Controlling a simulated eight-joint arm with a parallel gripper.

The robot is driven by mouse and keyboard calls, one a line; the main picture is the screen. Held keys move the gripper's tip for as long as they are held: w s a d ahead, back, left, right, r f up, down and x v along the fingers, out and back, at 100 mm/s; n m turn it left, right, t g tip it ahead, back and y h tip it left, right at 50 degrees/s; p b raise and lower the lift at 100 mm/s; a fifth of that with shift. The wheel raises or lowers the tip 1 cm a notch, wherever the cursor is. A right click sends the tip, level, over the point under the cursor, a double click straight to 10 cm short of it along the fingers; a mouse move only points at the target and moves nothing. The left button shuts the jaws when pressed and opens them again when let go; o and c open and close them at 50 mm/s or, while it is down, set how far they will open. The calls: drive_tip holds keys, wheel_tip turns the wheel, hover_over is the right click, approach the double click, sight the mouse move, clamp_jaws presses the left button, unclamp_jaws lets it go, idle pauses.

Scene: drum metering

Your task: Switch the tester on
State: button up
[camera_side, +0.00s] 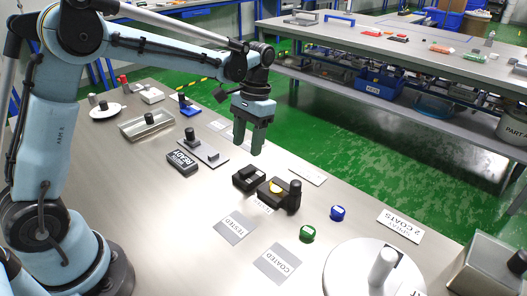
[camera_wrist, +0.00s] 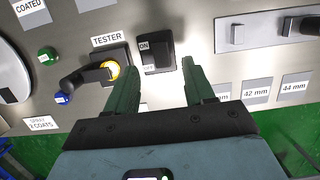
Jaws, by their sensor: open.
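The tester (camera_side: 278,193) is a dark block with a yellow round part, on the steel bench; in the wrist view it (camera_wrist: 113,66) sits by a "TESTER" label. Beside it is a black switch box (camera_side: 248,178), which shows in the wrist view (camera_wrist: 157,52) with ON and OFF marks and a black raised lever. I cannot tell for certain which way the lever is set. My gripper (camera_side: 249,150) is open and empty, pointing down above the bench, above and behind the switch box. In the wrist view its fingers (camera_wrist: 157,68) stand either side of the switch box's near end, apart from it.
A green button (camera_side: 307,234) and blue button (camera_side: 338,213) stand near the tester. Grey "TESTED" (camera_side: 236,228) and "COATED" (camera_side: 278,263) pads lie in front. A white turntable (camera_side: 345,270) is at front right. A dark "READY" block (camera_side: 182,163) and slide plate (camera_side: 207,153) lie left.

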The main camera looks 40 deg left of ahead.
drive_tip(key=shift+v, duration=2.75)
drive_tip(key=s+d+t, duration=0.1)
drive_tip(key=s+t, duration=0.8)
drive_tip(key=s, duration=0.5)
drive_tip(key=shift+f+t, duration=0.35)
drive_tip(key=shift+t, duration=0.05)
